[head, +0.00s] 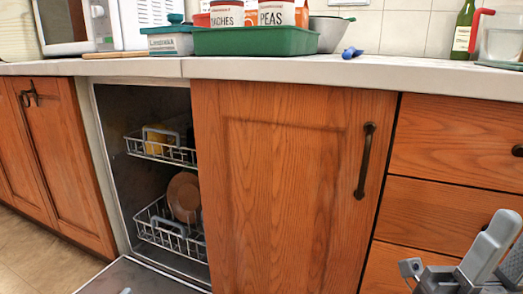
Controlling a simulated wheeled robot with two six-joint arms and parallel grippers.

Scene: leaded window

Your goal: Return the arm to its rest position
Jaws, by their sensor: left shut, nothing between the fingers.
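My left gripper (462,262) shows as grey parts at the bottom right corner, in front of the lower drawers. It is shut with nothing held, and the frame edge cuts off part of it and of its arm. It is apart from the counter and from the cabinet handles in the picture. My right gripper is not in view.
An open dishwasher (118,110) stands at the left with its door (150,278) folded down. Its upper rack (150,152) and lower rack (165,240) hold dishes. A green tray (255,42) with cans sits on the counter (400,72). A cabinet handle (364,160) sticks out.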

